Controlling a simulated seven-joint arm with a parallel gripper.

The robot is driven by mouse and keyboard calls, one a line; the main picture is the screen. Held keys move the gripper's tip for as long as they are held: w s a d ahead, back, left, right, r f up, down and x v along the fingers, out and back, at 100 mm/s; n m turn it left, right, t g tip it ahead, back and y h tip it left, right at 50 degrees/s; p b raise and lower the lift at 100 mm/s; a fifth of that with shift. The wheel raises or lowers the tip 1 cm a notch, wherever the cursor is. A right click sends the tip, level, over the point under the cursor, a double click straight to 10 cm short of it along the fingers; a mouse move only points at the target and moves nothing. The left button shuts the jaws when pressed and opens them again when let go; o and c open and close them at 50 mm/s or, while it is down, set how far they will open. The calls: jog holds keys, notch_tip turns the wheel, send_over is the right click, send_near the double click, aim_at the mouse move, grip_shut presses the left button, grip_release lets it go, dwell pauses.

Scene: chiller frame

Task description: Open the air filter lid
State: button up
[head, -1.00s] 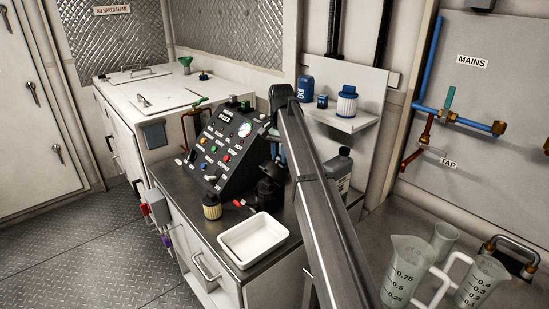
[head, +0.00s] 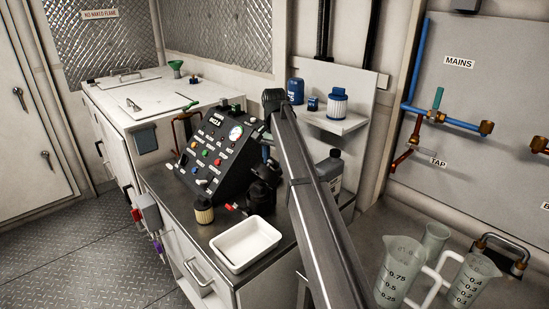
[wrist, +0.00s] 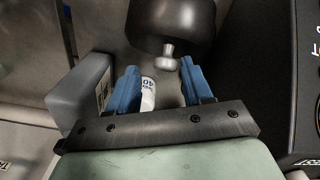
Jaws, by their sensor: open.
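The air filter housing (head: 262,188) is a black rounded canister on the steel bench, right of the control panel, partly behind the white tray. In the wrist view a dark rounded body, which looks like this housing with its lid (wrist: 172,22), fills the top, with a pale metal knob (wrist: 168,57) on it. My gripper (wrist: 159,75) has its two blue fingers apart, one on each side below the knob. Nothing is held, and I cannot tell whether a finger touches anything.
The white tray (head: 246,261) and a small filter (head: 204,214) stand at the bench's front. The control panel (head: 208,155) is close on the left. Measuring beakers (head: 397,275) stand at the right.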

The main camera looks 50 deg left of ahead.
jog(key=shift+r, duration=0.1)
jog(key=shift+a+r, duration=0.1)
jog(key=shift+r, duration=0.45)
notch_tip(320, 180, up, 13)
jog(key=shift+f, duration=0.15)
dwell(0.5)
